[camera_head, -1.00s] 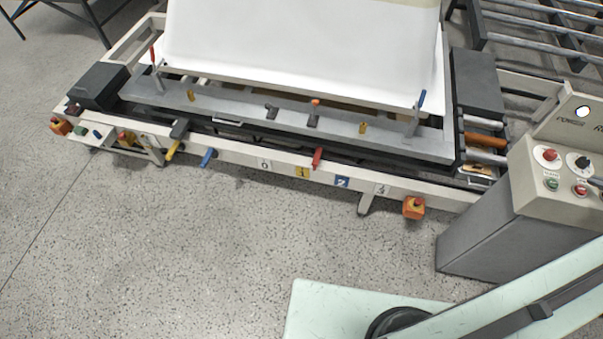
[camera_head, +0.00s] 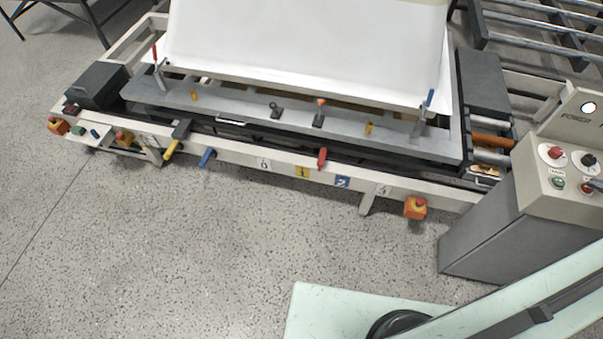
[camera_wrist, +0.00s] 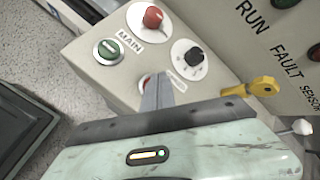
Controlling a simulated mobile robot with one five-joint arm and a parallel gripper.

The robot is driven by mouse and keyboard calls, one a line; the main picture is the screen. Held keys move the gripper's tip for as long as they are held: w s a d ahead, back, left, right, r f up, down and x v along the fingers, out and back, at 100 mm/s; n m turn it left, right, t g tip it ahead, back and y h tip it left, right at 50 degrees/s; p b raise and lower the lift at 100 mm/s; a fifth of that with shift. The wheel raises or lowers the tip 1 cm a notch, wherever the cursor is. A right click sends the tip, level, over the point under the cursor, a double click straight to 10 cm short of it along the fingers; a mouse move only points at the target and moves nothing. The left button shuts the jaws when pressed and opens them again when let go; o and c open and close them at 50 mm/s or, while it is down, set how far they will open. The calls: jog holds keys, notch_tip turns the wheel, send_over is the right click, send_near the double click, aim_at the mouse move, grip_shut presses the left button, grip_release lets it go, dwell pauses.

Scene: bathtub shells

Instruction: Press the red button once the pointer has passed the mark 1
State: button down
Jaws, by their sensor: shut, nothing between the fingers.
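A red pointer (camera_head: 322,157) hangs from the grey carriage on the long frame. It stands right of the yellow mark 1 (camera_head: 302,171) and left of the blue mark 2 (camera_head: 342,181). A red button (camera_wrist: 146,80) on the sloped control panel (camera_wrist: 85,58) is partly hidden behind my gripper (camera_wrist: 157,90). My gripper is shut and empty, its tips over or right at that button; I cannot tell whether they touch it. In the head view the gripper (camera_head: 597,184) shows only at the right edge, beside the lower red button (camera_head: 587,187).
The panel also carries a larger red knob (camera_wrist: 152,17), a green button (camera_wrist: 108,50) and a black dial (camera_wrist: 188,55). A yellow key-like handle (camera_wrist: 252,90) sits to the right. A white lamp (camera_head: 588,107) is above. Speckled floor (camera_head: 190,240) is free in front.

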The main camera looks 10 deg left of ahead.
notch_tip(320, 180, up, 7)
jog(key=p, duration=0.6)
jog(key=shift+f, duration=0.15)
